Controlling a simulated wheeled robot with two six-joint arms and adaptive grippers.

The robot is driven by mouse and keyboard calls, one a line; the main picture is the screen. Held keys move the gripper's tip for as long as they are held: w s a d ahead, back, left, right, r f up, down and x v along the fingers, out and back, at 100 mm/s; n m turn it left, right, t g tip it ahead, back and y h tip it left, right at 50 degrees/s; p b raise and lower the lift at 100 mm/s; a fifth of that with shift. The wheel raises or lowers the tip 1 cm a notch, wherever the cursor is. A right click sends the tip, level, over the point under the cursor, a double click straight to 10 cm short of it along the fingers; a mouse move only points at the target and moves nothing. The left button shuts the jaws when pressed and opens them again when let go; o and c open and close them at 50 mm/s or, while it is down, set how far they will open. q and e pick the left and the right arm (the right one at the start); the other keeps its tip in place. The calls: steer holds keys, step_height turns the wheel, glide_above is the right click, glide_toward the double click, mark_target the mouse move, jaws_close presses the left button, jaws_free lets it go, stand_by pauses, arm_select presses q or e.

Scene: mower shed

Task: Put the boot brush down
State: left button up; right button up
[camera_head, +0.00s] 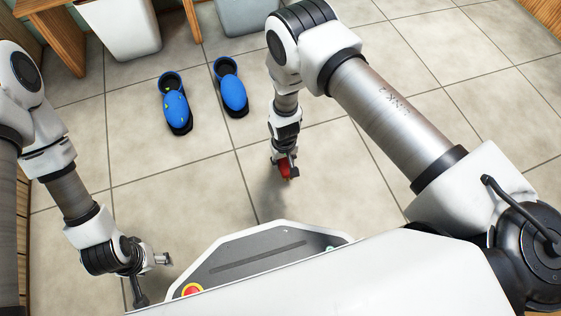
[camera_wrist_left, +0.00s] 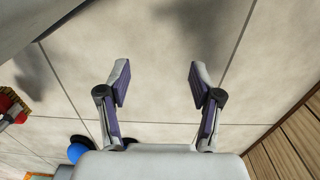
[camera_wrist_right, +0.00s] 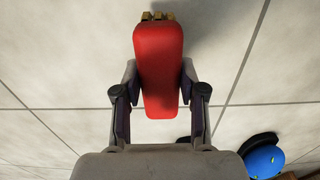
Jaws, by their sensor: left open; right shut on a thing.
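The boot brush (camera_wrist_right: 158,70) has a red body with tan bristles showing at its far end in the right wrist view. My right gripper (camera_wrist_right: 158,100) is shut on it. In the head view the red brush (camera_head: 285,169) hangs below my right gripper (camera_head: 283,160), low over the tiled floor; I cannot tell whether it touches the floor. My left gripper (camera_wrist_left: 158,75) is open and empty above the tiles. In the left wrist view the brush (camera_wrist_left: 12,105) shows at the left edge with yellowish bristles.
Two blue boots or clogs, one left (camera_head: 175,103) and one right (camera_head: 231,88), stand on the floor beyond my right gripper. The left one has small yellow-green specks. A white bin (camera_head: 125,30) and a grey bin (camera_head: 250,16) stand at the back. Floor around the brush is clear.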

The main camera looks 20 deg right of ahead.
steer(key=w, duration=0.1)
steer(key=w+b, duration=0.1)
steer(key=w, duration=0.2)
steer(key=shift+w+d+f+b, duration=0.2)
steer(key=shift+d+f+b, duration=0.05)
steer(key=shift+f+b, duration=0.1)
step_height(320, 180, down, 3)
steer(key=b, duration=0.3)
steer(key=shift+w+f, duration=0.1)
steer(key=shift+f, duration=0.2)
steer(key=shift+c, duration=0.4)
steer(key=shift+r, duration=0.25)
steer(key=shift+f, duration=0.15)
steer(key=o, duration=1.2)
arm_select(q)
step_height(320, 180, down, 6)
steer(key=w, duration=0.1)
steer(key=shift+f, duration=0.15)
steer(key=shift+w, duration=0.1)
